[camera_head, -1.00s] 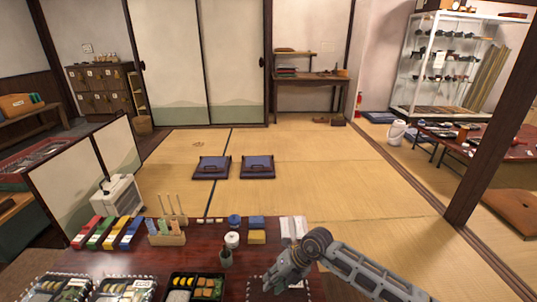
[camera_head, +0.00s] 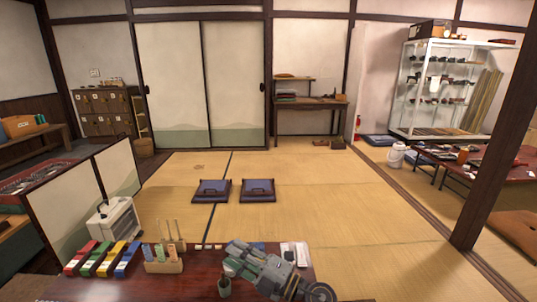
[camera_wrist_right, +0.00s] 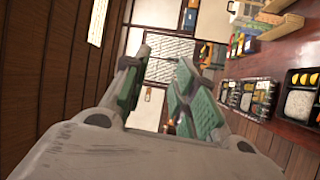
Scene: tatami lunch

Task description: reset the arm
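My right gripper (camera_head: 236,258) is over the dark red table (camera_head: 190,290), its fingers pointing left in the head view. In the right wrist view the gripper (camera_wrist_right: 163,78) has its two green-padded fingers apart, with nothing between them. It hides part of the items at the middle of the table. My left gripper and arm are not in view.
Coloured boxes (camera_head: 102,259), a wooden stand (camera_head: 163,264) and a green cup (camera_head: 224,287) are on the table. Bento boxes (camera_wrist_right: 302,97) show in the wrist view. A white heater (camera_head: 115,221) stands beyond. The tatami floor (camera_head: 330,220) is mostly clear.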

